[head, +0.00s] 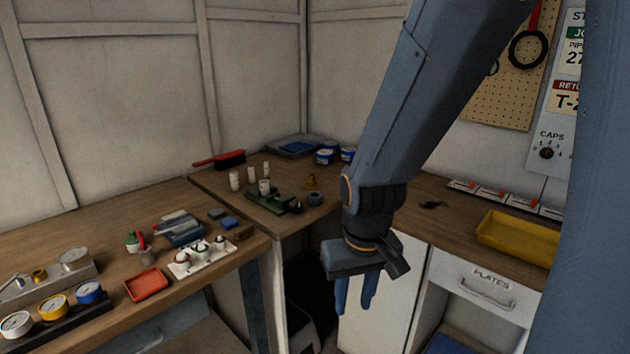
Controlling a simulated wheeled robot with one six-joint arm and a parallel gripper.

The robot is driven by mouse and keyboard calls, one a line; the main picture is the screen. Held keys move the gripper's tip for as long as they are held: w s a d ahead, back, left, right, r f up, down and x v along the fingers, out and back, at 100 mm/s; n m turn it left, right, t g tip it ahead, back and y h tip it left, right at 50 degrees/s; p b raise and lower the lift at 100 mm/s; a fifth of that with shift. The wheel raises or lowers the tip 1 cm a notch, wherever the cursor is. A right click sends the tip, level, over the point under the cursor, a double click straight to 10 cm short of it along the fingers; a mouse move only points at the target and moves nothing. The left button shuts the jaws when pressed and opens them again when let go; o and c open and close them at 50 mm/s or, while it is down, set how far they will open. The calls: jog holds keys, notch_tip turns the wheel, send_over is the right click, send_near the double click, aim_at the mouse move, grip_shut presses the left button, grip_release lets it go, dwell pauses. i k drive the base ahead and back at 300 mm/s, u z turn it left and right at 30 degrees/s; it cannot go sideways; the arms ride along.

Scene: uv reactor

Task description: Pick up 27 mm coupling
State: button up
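Several small white cylinders stand on the corner bench (215,184), among them one at the left (234,181) and one on or behind a green fixture (264,187). A dark ring-shaped piece (316,199) lies to the right of the fixture. No size marks are readable, so I cannot tell which piece is the 27 mm coupling. My gripper (354,306) hangs pointing down in front of the white cabinet, right of and lower in the picture than these pieces. Its two blue fingers are apart with nothing seen between them.
The left bench holds gauges (53,307), a red tray (147,285) and a white rack (203,258). A yellow tray (518,238) sits at right.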

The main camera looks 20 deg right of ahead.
aim_at(264, 188)
jog(key=z, duration=0.2)
jog(key=i, duration=1.2)
jog(key=u, duration=0.65)
